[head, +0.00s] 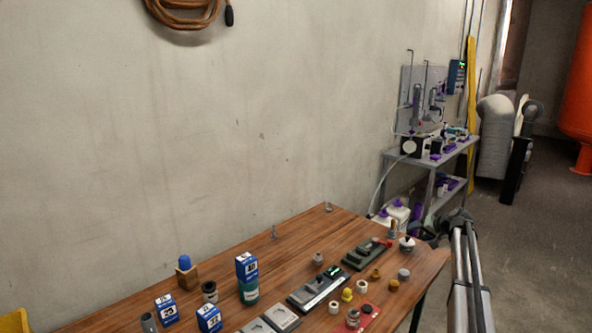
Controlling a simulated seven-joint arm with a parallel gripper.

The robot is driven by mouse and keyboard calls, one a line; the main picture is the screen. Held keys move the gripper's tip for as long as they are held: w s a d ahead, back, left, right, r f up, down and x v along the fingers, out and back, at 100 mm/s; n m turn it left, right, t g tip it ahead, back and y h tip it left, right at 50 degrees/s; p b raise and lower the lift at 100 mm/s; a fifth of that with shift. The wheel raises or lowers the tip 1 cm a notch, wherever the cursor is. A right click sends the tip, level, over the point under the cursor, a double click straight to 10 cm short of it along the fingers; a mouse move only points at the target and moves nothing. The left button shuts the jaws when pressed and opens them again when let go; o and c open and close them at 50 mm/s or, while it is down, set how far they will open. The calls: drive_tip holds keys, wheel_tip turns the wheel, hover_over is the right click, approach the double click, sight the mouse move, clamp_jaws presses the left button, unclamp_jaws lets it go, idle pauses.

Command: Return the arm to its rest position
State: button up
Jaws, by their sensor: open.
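My arm (466,285) rises from the bottom edge at the right of the head view, beside the right end of the wooden table. Its dark far end (458,218) is just off the table's right corner. I cannot make out gripper fingers there, nor anything held. The wooden table (300,237) holds small pipe parts and fixtures. A dark green fixture (367,254) is near its right end, and a long dark fixture (318,288) lies nearer the middle. A red plate (364,318) is at the front.
Blue-and-white boxes (166,310) and a green cylinder (249,291) stand on the table's left part. A grey shelf cart (436,165) with equipment stands against the wall behind. Grey seats (494,135) and an orange tank (578,85) are farther back. The floor at right (540,240) is clear.

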drive_tip(key=s+d+f+m+t+h, duration=0.1)
drive_tip(key=s+d+f, duration=0.15)
drive_tip(key=d, duration=0.45)
drive_tip(key=s+d+f+m+t+h, duration=0.1)
drive_tip(key=s+d, duration=0.2)
drive_tip(key=d, duration=0.3)
drive_tip(key=s+a+f+n+g+h, duration=0.1)
drive_tip(key=s+f, duration=0.3)
drive_tip(key=f, duration=0.2)
drive_tip(key=s+a+f+n+g, duration=0.1)
drive_tip(key=s+a+f+g, duration=0.1)
drive_tip(key=s+f, duration=0.35)
drive_tip(key=s+a+f+n+g+h, duration=0.2)
drive_tip(key=s+a+f+n+g, duration=0.45)
drive_tip(key=s+a+f, duration=2)
drive_tip(key=s+a+f+m+g, duration=0.1)
drive_tip(key=s+a, duration=0.3)
drive_tip(key=s, duration=0.6)
drive_tip(key=s+a+f+g, duration=0.3)
drive_tip(key=s+a+g, duration=0.1)
drive_tip(key=s, duration=0.7)
drive_tip(key=s+a+f+m+g, duration=0.1)
drive_tip(key=s+a+f+g, duration=0.1)
drive_tip(key=s+a, duration=0.4)
drive_tip(key=s+g, duration=0.1)
drive_tip(key=s, duration=0.3)
drive_tip(key=shift+s+f+m+y, duration=0.2)
drive_tip(key=shift+s+m+y, duration=0.1)
drive_tip(key=shift+m+y, duration=0.1)
